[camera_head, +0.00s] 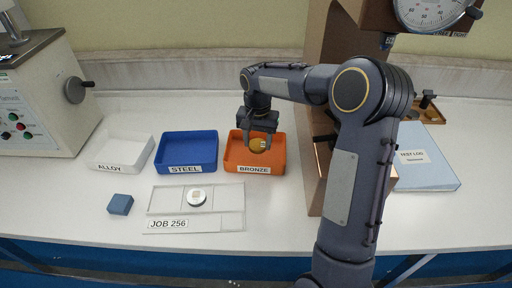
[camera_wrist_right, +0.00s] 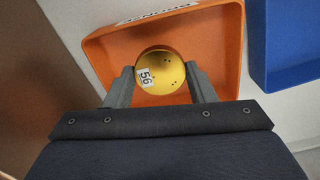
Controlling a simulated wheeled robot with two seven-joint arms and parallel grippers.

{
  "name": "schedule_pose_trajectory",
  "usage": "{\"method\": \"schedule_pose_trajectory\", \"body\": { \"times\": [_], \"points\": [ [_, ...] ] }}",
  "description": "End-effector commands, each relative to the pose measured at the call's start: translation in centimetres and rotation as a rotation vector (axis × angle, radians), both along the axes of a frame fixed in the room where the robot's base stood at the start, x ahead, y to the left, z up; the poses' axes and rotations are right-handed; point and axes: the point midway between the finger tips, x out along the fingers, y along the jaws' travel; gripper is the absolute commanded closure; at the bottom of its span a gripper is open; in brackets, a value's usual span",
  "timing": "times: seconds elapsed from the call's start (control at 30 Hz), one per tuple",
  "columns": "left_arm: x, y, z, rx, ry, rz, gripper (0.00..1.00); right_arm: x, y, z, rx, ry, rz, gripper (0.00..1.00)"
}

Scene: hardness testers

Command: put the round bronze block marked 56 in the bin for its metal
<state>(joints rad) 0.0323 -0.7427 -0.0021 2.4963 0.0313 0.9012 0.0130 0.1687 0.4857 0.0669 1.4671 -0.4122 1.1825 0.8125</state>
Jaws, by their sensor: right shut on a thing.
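The round bronze block (camera_wrist_right: 165,72) is gold-yellow with a white label reading 56 and small dents. It also shows in the head view (camera_head: 258,145). My right gripper (camera_wrist_right: 160,82) is shut on the block, one finger on each side. It holds the block over the orange bin (camera_head: 253,169), labelled BRONZE, inside the bin's outline. I cannot tell whether the block touches the bin's floor. The orange bin also fills much of the wrist view (camera_wrist_right: 215,40). My left gripper is not in view.
A blue STEEL bin (camera_head: 187,152) and a white ALLOY bin (camera_head: 122,152) stand to the left. A blue block (camera_head: 120,204) and a JOB 256 tray (camera_head: 168,223) with a round piece (camera_head: 196,197) lie in front. Testers stand left (camera_head: 50,100) and right (camera_head: 430,12).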

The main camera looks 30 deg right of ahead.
Motion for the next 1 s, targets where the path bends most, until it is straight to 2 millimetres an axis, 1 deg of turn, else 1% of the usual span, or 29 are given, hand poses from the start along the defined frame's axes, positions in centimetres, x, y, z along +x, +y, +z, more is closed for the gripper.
{"method": "schedule_pose_trajectory", "body": {
  "times": [0.03, 0.1, 0.2, 0.37, 0.5, 0.57, 0.83, 0.97, 1.0],
  "points": [
    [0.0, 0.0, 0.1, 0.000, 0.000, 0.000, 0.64, 0.6, -0.2, -0.8, 0.001, 0.001, 0.000, 0.87],
    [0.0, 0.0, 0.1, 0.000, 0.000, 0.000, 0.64, 1.3, -0.4, -1.6, 0.001, 0.000, 0.000, 0.87],
    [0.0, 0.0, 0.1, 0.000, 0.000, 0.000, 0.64, 1.9, -0.6, -2.2, 0.001, -0.002, 0.000, 0.87],
    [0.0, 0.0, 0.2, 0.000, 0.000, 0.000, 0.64, 2.5, -0.9, -3.1, 0.001, -0.001, 0.001, 0.87],
    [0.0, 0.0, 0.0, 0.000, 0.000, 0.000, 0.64, 2.4, -0.9, -5.3, 0.001, 0.001, 0.000, 0.87],
    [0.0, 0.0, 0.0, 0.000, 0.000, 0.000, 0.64, 2.4, -0.8, -5.9, 0.001, 0.000, 0.000, 0.87],
    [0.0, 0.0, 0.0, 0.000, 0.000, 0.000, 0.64, 2.5, -0.8, -6.1, 0.000, -0.003, 0.000, 0.87],
    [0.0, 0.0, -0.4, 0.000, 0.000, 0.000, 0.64, 2.5, -0.8, -6.5, 0.001, -0.002, 0.000, 0.87],
    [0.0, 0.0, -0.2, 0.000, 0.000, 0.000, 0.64, 2.4, -0.8, -6.4, 0.001, -0.002, 0.000, 0.45]
  ]
}}
